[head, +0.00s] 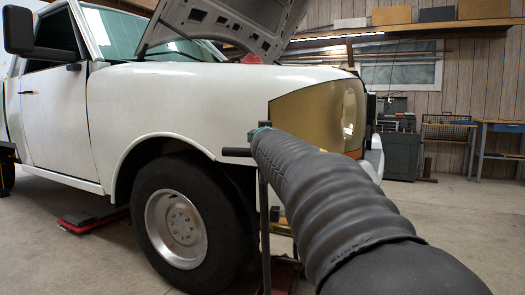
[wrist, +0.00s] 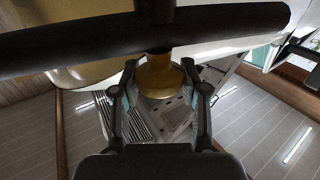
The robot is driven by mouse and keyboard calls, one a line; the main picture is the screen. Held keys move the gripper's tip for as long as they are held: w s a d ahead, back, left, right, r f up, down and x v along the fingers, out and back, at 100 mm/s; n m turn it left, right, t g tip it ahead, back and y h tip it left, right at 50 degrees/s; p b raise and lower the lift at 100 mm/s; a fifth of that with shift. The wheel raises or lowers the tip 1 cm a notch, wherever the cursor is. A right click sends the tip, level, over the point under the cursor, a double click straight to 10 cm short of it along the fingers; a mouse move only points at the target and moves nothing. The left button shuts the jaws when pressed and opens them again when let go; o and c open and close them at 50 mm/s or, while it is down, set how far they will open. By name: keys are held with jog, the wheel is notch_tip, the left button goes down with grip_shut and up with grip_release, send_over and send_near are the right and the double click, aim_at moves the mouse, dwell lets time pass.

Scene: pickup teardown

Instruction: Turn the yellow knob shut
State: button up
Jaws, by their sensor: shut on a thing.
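The yellow knob (wrist: 160,78) is in the upper middle of the wrist view, just below a dark horizontal pipe (wrist: 75,42). My gripper (wrist: 159,72) has one finger on each side of the knob and is shut on it. In the head view the far end of my gripper shows only as a small teal and grey bit past my dark ribbed arm. The dark pipe (head: 236,152) sticks out to the left there, on a thin upright stand (head: 265,225). The knob is hidden behind my arm in the head view.
A white pickup (head: 190,100) with its hood (head: 235,25) raised stands close behind the pipe. Its front wheel (head: 180,225) is at lower left. A red item (head: 85,218) lies on the floor. Workbenches (head: 500,127) are at the back right, with open floor before them.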

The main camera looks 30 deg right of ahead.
jog(key=shift+f+m+g+h+p, duration=0.1)
jog(key=shift+m+g+h+p, duration=0.2)
jog(key=shift+m+h, duration=0.3)
jog(key=shift+h, duration=0.4)
jog(key=o, duration=1.2)
jog(key=shift+c, duration=0.2)
jog(key=v, duration=1.2)
jog(key=shift+a, duration=0.1)
